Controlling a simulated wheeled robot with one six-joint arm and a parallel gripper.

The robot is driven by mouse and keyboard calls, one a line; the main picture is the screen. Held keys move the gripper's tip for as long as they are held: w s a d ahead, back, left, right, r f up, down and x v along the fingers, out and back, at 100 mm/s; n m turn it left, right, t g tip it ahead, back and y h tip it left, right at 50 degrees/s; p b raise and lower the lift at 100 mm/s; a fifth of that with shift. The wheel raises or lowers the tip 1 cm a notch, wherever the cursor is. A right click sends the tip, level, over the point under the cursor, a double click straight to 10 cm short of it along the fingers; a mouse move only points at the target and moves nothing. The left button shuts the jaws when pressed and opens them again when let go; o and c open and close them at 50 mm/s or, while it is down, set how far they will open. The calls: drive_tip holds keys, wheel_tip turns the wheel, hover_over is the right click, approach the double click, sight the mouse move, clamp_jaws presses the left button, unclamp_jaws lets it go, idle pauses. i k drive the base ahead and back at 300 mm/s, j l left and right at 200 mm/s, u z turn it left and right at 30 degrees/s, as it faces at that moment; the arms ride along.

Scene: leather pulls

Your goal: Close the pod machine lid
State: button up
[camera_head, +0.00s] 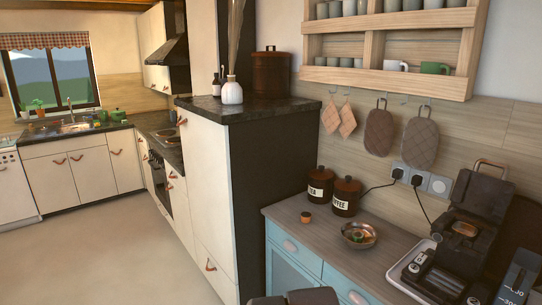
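The dark pod machine (456,249) stands on the wooden worktop at the far right. Its lid (484,193) is raised, standing up and tilted back, with a copper-coloured handle (490,163) at its top. A copper-coloured round part (465,229) shows in the open top; I cannot tell whether it is a pod or the holder. A dark piece of what seems to be my own arm shows at the bottom edge, left of the machine and apart from it. No gripper fingers show.
A white tray (398,276) lies under the machine's front. A metal bowl (359,235), two brown canisters (345,197) and a small orange-brown pot (306,217) stand to its left. A measuring jug (518,281) is at the right. A wooden shelf (385,79) hangs above. Open floor lies left.

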sight(489, 198)
drive_tip(key=z, duration=1.35)
